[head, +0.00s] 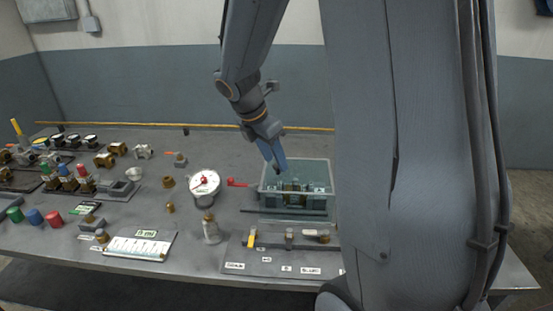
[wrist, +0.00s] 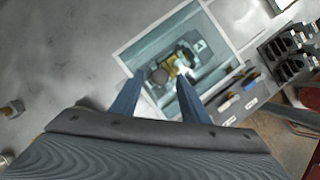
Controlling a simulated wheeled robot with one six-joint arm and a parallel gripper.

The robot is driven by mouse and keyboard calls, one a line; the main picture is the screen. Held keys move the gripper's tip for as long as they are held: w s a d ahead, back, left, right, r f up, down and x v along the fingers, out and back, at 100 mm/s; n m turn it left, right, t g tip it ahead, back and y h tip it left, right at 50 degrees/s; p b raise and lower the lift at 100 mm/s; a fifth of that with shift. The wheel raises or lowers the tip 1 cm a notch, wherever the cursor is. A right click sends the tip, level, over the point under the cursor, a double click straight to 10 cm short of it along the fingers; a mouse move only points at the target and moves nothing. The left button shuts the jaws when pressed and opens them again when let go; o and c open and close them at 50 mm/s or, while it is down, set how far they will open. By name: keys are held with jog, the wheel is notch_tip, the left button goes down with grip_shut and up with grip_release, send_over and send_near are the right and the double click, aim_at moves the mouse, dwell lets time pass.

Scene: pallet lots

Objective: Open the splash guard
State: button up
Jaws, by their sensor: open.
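The splash guard (head: 318,172) is a clear, teal-tinted box-like cover with pale edges, standing at the right of the bench. It looks closed over metal and brass fittings inside. In the wrist view the splash guard (wrist: 137,50) lies ahead of my fingers, and a brass part (wrist: 178,66) shows through it. My gripper (head: 276,168) points down at the back left of the guard in the head view. In the wrist view my gripper (wrist: 158,85) has two blue fingers apart, with nothing held between them. I cannot tell whether a fingertip touches the guard.
A red-handled valve (head: 238,183) sits just left of the guard, near a round dial gauge (head: 205,183). A labelled board (head: 275,262) with a yellow-handled part lies in front. Several fittings crowd the left. The bench behind is clear.

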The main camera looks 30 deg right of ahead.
jog(key=shift+d+f, duration=0.3)
jog(key=shift+f, duration=0.35)
